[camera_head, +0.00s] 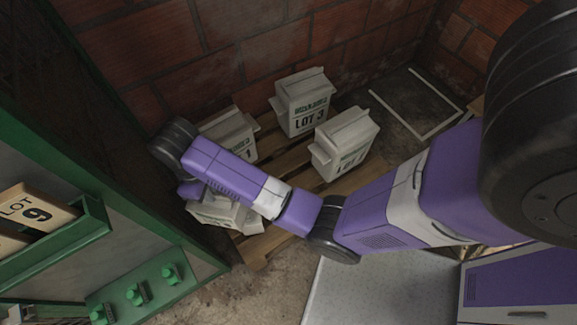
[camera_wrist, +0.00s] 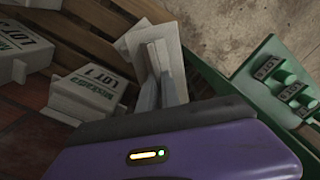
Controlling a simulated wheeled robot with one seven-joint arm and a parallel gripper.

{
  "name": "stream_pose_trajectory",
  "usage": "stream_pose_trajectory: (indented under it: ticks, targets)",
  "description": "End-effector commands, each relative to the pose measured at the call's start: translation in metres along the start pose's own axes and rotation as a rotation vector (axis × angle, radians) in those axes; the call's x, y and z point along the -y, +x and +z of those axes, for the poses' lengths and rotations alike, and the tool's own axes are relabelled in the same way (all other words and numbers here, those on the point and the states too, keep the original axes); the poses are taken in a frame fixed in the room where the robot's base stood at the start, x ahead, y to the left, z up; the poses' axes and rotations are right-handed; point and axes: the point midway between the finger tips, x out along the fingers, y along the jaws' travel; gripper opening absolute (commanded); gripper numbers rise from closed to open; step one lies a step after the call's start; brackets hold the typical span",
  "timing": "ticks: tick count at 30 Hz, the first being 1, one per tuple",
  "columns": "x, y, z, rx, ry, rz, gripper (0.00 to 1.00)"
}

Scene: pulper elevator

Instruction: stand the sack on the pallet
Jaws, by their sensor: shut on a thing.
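A pale grey sack (camera_head: 215,215) is at the front left corner of the wooden pallet (camera_head: 262,245), partly hidden under my arm. In the wrist view my gripper (camera_wrist: 155,68) is shut on this sack (camera_wrist: 174,45) at its top. The sack looks roughly upright, but I cannot tell whether its base touches the boards. The LOT 1 sack (camera_head: 236,135) stands just behind it, partly covered by my arm; it also shows in the wrist view (camera_wrist: 90,92). The LOT 3 sack (camera_head: 302,105) and another lot sack (camera_head: 345,140) stand farther right on the pallet.
A green post and panel with several knobs (camera_head: 135,293) stand close to the pallet's left front. A green rack holds a LOT 9 board (camera_head: 35,212). A brick wall (camera_head: 240,50) is behind. A white floor outline (camera_head: 420,105) at the back right encloses bare floor.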

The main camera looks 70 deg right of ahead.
Motion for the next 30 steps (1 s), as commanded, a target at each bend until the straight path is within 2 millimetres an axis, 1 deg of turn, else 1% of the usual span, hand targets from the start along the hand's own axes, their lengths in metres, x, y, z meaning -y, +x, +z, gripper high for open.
stream_pose_trajectory:
  ticks: [1,6,15,21,26,30]
  targets:
    - [-0.012,0.004,0.004,-0.002,-0.029,0.001,0.0]
    - [-0.05,0.008,0.021,-0.001,-0.184,0.002,0.0]
    - [-0.114,0.016,0.062,0.0,-0.478,0.002,0.0]
    - [-0.146,0.021,0.092,0.0,-0.655,0.002,0.0]
    - [-0.169,0.025,0.117,-0.001,-0.795,0.002,0.0]
    - [-0.188,0.028,0.141,-0.001,-0.921,0.001,0.0]
